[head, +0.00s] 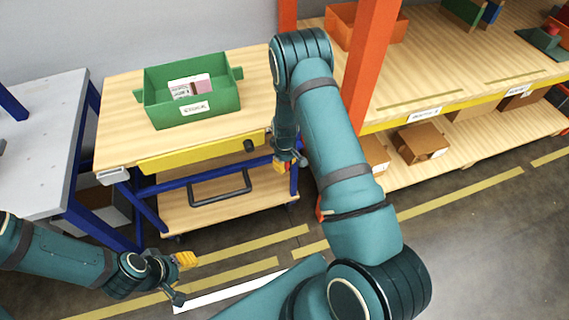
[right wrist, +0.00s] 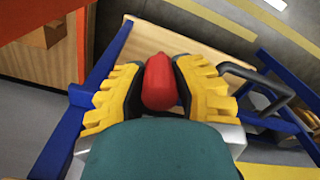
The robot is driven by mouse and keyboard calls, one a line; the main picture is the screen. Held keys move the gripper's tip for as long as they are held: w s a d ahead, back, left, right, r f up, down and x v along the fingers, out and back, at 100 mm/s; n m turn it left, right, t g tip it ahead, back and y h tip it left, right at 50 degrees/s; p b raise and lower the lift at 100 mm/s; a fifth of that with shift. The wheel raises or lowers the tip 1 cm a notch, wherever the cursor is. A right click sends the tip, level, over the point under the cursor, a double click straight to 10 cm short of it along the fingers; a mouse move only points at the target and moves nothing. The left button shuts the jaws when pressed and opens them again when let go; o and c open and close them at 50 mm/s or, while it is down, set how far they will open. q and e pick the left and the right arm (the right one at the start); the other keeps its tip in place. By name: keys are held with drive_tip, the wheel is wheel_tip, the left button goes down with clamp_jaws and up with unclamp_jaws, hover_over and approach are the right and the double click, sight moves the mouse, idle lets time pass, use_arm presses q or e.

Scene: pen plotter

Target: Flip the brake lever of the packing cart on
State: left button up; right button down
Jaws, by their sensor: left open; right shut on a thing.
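The packing cart (head: 118,125) has a wooden top, a yellow front strip and a blue frame. Its brake lever (right wrist: 160,78) shows in the right wrist view as a red rounded grip. My right gripper (head: 289,163) is at the cart's right front corner. In the right wrist view its yellow fingers (right wrist: 160,92) are closed on both sides of the red grip. My left gripper (head: 181,275) is open and empty, low over the floor in front of the cart.
A green bin (head: 160,115) with small boxes stands on the cart. A black handle (head: 220,189) lies low at its front. An orange-posted shelf (head: 371,60) stands close on the right, a grey table (head: 45,130) on the left. The floor in front shows yellow stripes.

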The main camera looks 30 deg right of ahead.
drive_tip(key=s+d+n+b, duration=0.2)
drive_tip(key=d+n+b, duration=0.1)
drive_tip(key=d+n, duration=0.6)
drive_tip(key=shift+n, duration=1)
drive_tip(key=c, duration=0.7)
unclamp_jaws()
wheel_tip(320, 180, up, 12)
